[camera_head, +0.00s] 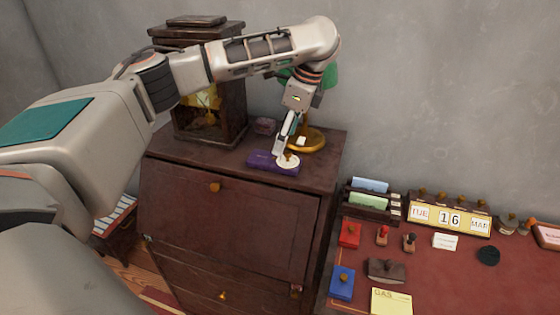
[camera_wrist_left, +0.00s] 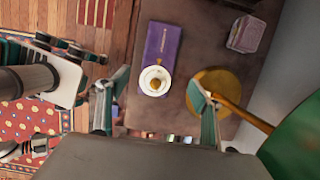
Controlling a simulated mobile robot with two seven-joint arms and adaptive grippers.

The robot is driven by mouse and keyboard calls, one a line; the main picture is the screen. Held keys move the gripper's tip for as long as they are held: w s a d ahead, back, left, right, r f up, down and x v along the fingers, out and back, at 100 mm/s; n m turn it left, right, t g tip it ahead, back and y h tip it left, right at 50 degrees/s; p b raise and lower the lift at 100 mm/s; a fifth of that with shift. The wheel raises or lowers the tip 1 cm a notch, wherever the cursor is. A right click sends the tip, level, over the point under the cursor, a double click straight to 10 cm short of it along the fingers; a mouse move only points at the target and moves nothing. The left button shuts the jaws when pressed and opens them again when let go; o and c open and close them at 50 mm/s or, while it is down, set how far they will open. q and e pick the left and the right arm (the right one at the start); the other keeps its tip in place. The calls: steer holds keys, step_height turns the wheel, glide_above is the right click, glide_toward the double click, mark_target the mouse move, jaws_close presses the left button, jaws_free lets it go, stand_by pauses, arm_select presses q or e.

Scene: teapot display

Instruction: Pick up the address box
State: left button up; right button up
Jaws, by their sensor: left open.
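A flat purple box (camera_head: 259,160) lies on top of the dark wooden cabinet (camera_head: 230,152). It also shows in the wrist view (camera_wrist_left: 161,45). A white round piece with a gold knob (camera_head: 288,162) sits at one end of it. A small mauve box (camera_head: 265,126) stands farther back and shows in the wrist view (camera_wrist_left: 246,33). No label tells which one is the address box. My left gripper (camera_head: 283,146) points down above the purple box. In the wrist view my left gripper (camera_wrist_left: 154,102) is open, with the white piece between and beyond its fingers.
A lamp with a brass base (camera_head: 308,142) and green shade (camera_wrist_left: 300,145) stands close beside the gripper. A tall glazed case (camera_head: 231,95) is at the back left. The lower red desk (camera_head: 455,280) holds stamps and a calendar (camera_head: 450,218).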

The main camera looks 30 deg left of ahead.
mark_target(274, 159)
arm_select(q)
steer(key=x, duration=0.6)
steer(key=shift+s+a+r, duration=0.2)
steer(key=shift+s+a, duration=0.05)
steer(key=shift+s, duration=0.05)
steer(key=shift+a+f, duration=0.2)
steer(key=shift+f, duration=0.35)
steer(key=c, duration=1.3)
